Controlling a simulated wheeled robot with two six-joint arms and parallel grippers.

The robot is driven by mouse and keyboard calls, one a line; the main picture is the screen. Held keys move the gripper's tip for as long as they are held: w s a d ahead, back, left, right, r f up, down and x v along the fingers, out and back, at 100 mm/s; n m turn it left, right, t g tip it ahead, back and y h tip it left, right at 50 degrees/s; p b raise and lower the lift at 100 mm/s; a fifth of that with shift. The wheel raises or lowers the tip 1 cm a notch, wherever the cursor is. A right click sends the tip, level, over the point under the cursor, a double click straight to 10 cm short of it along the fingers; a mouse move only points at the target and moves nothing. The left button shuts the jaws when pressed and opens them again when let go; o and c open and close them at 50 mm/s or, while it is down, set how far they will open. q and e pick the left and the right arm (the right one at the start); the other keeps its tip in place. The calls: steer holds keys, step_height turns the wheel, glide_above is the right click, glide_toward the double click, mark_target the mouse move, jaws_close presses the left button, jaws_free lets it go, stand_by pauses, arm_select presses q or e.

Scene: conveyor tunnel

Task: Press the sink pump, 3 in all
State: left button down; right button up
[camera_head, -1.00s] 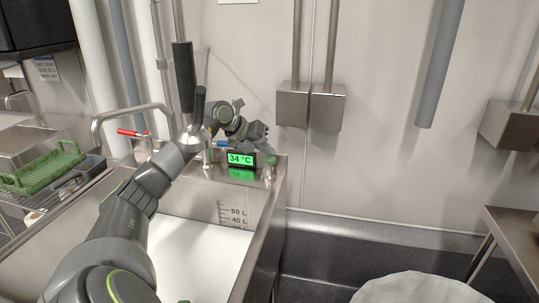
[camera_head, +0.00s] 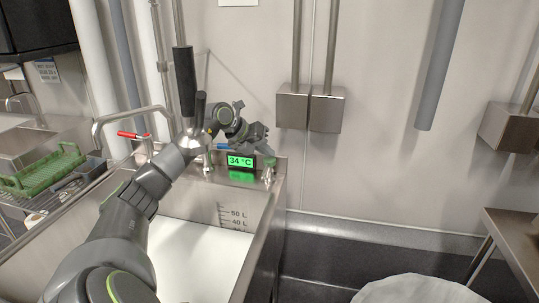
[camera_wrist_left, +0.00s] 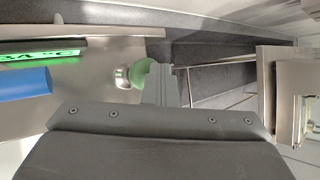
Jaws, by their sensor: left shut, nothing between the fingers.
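The sink pump (camera_head: 269,171), small and metallic with a green top, stands on the sink's back right rim, right of the temperature display. In the left wrist view its green head (camera_wrist_left: 142,73) and metal part show just beyond my fingers, partly hidden by them. My left gripper (camera_head: 264,149) is shut and empty, just above the pump in the head view. I cannot tell whether the fingertips touch the green head. My right gripper is not in view.
A display (camera_head: 241,161) reads 34 °C beside the pump. A red-handled tap (camera_head: 133,135) and an upright black-handled fitting (camera_head: 184,85) stand near my arm. The sink (camera_head: 275,222) holds white liquid. Metal boxes (camera_head: 311,108) hang on the wall behind.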

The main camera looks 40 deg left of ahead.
mark_target(266, 159)
arm_select(q)
steer(key=shift+r+p, duration=0.55)
steer(key=shift+r, duration=0.35)
steer(key=shift+w+r, duration=0.1)
step_height(266, 159, up, 5)
steer(key=p, duration=0.4)
stand_by(0.4)
